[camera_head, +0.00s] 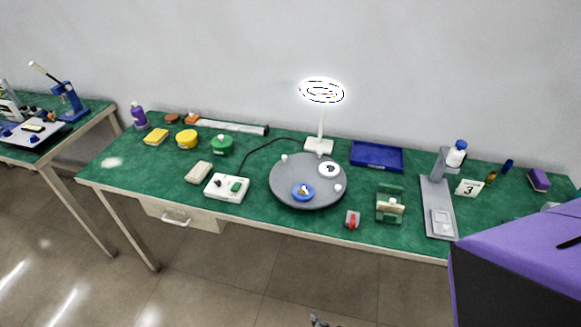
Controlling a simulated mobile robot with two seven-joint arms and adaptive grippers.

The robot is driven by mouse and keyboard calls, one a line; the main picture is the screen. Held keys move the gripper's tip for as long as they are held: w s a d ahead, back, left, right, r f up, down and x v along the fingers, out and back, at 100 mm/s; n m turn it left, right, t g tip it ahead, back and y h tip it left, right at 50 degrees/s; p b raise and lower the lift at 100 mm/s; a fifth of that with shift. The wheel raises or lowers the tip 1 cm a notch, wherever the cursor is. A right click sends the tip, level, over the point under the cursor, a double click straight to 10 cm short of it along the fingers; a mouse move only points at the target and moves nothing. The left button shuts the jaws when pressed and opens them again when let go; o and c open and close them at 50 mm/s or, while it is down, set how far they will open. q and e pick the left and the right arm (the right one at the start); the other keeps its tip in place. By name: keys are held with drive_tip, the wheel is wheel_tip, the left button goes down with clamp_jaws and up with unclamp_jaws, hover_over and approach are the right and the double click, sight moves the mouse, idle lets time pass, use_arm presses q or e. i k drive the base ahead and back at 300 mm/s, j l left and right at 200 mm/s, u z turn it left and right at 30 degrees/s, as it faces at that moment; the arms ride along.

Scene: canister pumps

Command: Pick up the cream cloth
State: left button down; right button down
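A small cream rectangular pad (199,172) lies flat on the green bench top, left of the white switch box. It looks like the folded cream cloth, and nothing covers it. Neither of my grippers can be clearly seen. A small dark, metal-like tip (317,321) just enters at the bottom edge, far from the cloth. I cannot tell which part it is.
The green bench (130,183) holds a white switch box (227,187), a green pot (221,145), a yellow sponge (156,137), a grey round turntable (285,190) and a ring lamp (320,145). A large purple-and-black block (515,255) hides the bench's right front corner.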

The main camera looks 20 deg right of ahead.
sight(202, 169)
drive_tip(key=i+j, duration=0.85)
drive_tip(key=j, duration=0.15)
drive_tip(key=i+l+z, duration=0.05)
